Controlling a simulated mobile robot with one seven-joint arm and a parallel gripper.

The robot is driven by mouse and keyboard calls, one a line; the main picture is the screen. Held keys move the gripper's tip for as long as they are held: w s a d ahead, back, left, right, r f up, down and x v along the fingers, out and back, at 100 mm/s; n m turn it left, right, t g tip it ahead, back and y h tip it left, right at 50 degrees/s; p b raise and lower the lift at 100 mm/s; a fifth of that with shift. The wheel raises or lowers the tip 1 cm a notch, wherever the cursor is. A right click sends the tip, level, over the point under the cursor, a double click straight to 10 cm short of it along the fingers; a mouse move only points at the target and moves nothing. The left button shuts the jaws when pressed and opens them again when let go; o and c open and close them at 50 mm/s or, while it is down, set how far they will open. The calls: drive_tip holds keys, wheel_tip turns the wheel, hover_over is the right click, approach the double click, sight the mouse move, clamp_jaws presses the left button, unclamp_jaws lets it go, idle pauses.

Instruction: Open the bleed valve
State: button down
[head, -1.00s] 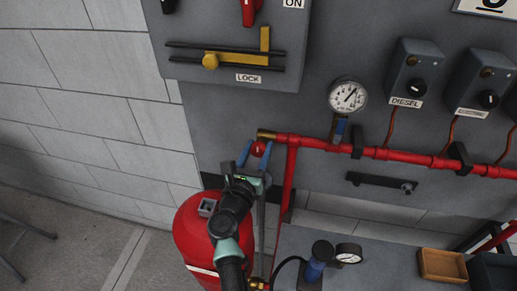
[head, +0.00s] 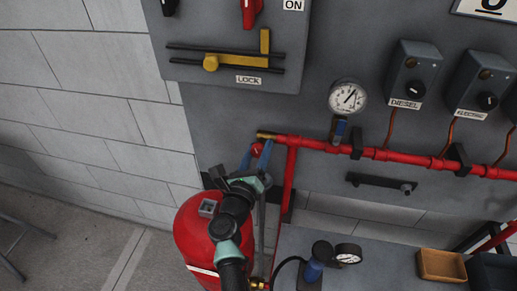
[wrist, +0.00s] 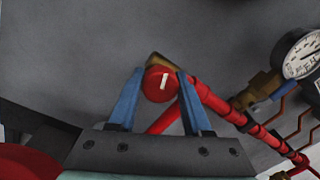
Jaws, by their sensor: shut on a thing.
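The bleed valve shows as a round red knob (head: 257,149) with a white mark, by the brass end (head: 266,135) of the red pipe. In the wrist view the knob (wrist: 160,84) faces me and its white mark is nearly upright, leaning slightly right. My gripper (head: 256,150) has its two blue fingers on either side of the knob. In the wrist view my gripper (wrist: 160,85) is shut on the knob, with a fingertip at its left and right edges. The valve body behind the knob is mostly hidden.
The red pipe (head: 400,157) runs right along the grey panel, under a pressure gauge (head: 347,97) with a blue-handled valve (head: 340,131). A red tank (head: 197,240) stands below my arm. The yellow lock bar (head: 240,64) is above. The left wall side is free.

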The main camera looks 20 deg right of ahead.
drive_tip(key=n+p, duration=0.1)
drive_tip(key=n, duration=0.5)
drive_tip(key=shift+n, duration=0.4)
drive_tip(key=n+t+p, duration=0.1)
drive_tip(key=n, duration=0.2)
drive_tip(key=shift+n+y, duration=0.3)
drive_tip(key=shift+n, duration=0.1)
drive_tip(key=n+p, duration=0.1)
drive_tip(key=n, duration=0.3)
drive_tip(key=shift+r, duration=0.1)
drive_tip(key=n+p, duration=0.1)
drive_tip(key=n, duration=0.2)
drive_tip(key=n+p, duration=0.1)
drive_tip(key=n, duration=0.2)
drive_tip(key=shift+n+t+y, duration=0.3)
drive_tip(key=shift+y, duration=0.1)
drive_tip(key=n+p, duration=0.2)
drive_tip(key=n, duration=0.4)
drive_tip(key=shift+n+y, duration=0.4)
drive_tip(key=shift+c, duration=1.8)
unclamp_jaws()
